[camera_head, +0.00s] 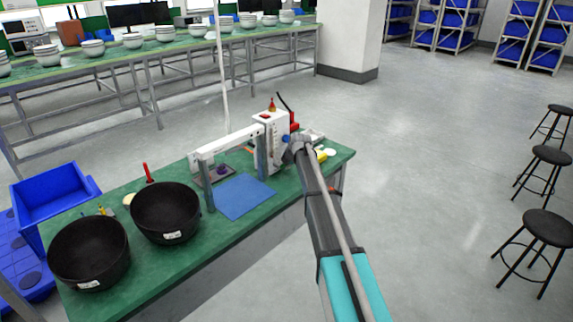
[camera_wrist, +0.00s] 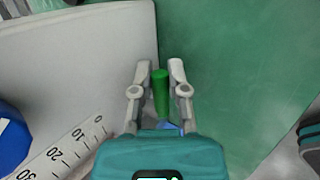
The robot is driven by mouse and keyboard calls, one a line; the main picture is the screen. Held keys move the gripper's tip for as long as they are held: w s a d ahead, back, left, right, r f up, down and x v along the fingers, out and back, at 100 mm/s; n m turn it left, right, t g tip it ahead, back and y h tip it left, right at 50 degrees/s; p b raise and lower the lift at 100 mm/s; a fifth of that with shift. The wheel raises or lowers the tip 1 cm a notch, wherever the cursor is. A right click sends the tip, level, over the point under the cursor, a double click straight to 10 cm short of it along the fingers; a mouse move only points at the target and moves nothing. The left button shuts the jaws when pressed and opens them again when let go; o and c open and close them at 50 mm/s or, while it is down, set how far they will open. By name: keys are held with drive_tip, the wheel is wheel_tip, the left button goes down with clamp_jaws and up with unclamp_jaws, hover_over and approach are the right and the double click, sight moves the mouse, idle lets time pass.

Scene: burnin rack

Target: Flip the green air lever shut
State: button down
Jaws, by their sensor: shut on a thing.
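The green air lever (camera_wrist: 160,94) is a short green handle, seen in the wrist view between the two fingers of my gripper (camera_wrist: 158,72). The fingers are shut on it, one on each side. A small blue part (camera_wrist: 168,126) shows just below the lever, partly hidden by my gripper body. In the head view my gripper is at the right side of the white upright unit (camera_head: 268,145) on the green bench. My arm and gripper hide the lever there.
The green bench (camera_head: 110,288) carries two black pots (camera_head: 166,213) (camera_head: 90,253), a blue mat (camera_head: 243,196) and a white beam frame (camera_head: 230,142). A blue bin (camera_head: 57,192) stands at left. Black stools (camera_head: 549,228) stand at right on open floor.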

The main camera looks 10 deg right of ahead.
drive_tip(key=c, duration=0.9)
unclamp_jaws()
